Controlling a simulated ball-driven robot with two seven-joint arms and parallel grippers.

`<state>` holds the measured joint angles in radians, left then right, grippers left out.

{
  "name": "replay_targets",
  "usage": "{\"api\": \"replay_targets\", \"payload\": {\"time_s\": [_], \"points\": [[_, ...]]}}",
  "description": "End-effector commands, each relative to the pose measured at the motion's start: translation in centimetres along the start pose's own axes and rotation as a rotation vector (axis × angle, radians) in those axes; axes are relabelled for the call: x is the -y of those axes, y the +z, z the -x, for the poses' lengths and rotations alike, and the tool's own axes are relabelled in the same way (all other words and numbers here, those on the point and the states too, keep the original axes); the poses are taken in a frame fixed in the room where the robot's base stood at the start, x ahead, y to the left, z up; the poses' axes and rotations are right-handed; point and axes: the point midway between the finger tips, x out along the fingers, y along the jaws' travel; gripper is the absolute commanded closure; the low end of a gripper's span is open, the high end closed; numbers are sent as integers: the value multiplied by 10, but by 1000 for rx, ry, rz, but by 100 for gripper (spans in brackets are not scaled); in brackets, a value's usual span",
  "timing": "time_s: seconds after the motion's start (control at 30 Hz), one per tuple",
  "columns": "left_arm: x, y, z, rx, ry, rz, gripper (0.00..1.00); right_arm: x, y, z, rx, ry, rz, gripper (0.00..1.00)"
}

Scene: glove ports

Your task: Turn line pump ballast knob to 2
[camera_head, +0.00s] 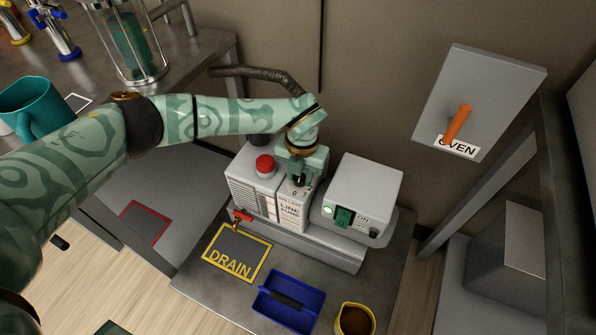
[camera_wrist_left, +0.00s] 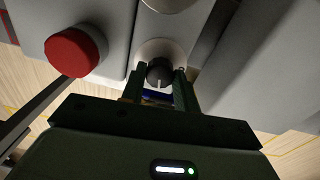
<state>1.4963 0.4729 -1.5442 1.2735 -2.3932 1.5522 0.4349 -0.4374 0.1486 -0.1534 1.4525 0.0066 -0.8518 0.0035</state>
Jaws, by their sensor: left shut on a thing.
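The line pump (camera_head: 252,197) is a pale grey box with a "LINE PUMP" label, standing on the metal bench. Its ballast knob is hidden under my left gripper in the head view; a few scale marks show just below the jaws. My left gripper (camera_head: 299,181) points down from above and is shut on the knob. In the left wrist view the black knob (camera_wrist_left: 159,75) with a white pointer line sits between the two green fingers of the gripper (camera_wrist_left: 165,84). The line points toward the palm side. I cannot read which number it meets. My right gripper is out of view.
A red button (camera_head: 265,165) sits close beside the gripper on the pump. A switch box (camera_head: 366,185) stands to the right. A yellow-framed DRAIN mat (camera_head: 238,252), a blue tray (camera_head: 289,302) and a yellow cup (camera_head: 356,320) lie in front. A corrugated hose (camera_head: 262,74) runs behind.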

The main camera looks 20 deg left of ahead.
Motion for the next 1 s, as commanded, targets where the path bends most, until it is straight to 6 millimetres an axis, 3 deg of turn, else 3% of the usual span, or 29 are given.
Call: {"api": "replay_targets", "payload": {"time_s": [0.03,0.2,0.33,1.0], "points": [[0,0,8,5,1,41,92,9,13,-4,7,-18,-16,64],[0,1,8,1,1,201,92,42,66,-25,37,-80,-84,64],[0,1,7,-4,0,325,92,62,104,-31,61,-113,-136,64],[0,2,4,-25,-1,959,92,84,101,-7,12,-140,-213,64]]}}
